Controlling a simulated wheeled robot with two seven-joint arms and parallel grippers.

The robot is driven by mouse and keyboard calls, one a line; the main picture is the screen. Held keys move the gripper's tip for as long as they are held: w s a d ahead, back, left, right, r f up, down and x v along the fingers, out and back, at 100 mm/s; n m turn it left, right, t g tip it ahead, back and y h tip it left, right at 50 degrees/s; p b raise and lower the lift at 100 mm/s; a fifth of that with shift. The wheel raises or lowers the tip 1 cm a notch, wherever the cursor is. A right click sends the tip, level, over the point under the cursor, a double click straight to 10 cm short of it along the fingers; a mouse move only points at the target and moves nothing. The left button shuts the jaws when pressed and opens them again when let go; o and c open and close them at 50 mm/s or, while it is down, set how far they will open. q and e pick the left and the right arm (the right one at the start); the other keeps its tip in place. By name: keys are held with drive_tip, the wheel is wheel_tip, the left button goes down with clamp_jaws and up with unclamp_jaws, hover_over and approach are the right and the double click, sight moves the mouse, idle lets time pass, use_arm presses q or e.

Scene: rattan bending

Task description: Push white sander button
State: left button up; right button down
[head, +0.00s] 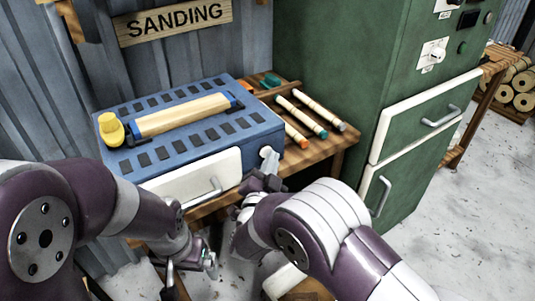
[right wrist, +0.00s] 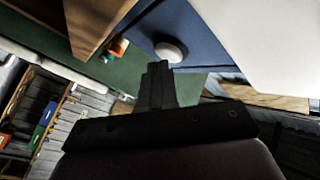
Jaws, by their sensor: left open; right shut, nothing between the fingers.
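The blue sander (head: 205,140) sits on a wooden bench and has a white front panel with a handle (head: 200,177). The round white button (head: 266,152) is on the sander's front face, right of that panel. In the right wrist view the white button (right wrist: 170,51) shows on the blue face, just beyond my fingertips. My right gripper (head: 268,170) is shut and empty, with its tips close to the button; I cannot tell whether they touch. The shut fingers fill the middle of the right wrist view (right wrist: 156,78). My left gripper (head: 190,265) is open, low in front of the bench.
Several sticks with coloured ends (head: 304,113) lie on the bench (head: 345,140) to the right. A green cabinet (head: 345,60) stands close on the right, with handles sticking out.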

drive_tip(key=shift+w+a, duration=0.15)
drive_tip(key=shift+w, duration=0.05)
drive_tip(key=shift+s, duration=0.1)
drive_tip(key=shift+s+d, duration=0.2)
idle(0.3)
drive_tip(key=s+d, duration=0.3)
drive_tip(key=s, duration=0.2)
drive_tip(key=shift+d+p, duration=0.3)
drive_tip(key=shift+p, duration=0.05)
drive_tip(key=shift+w, duration=0.1)
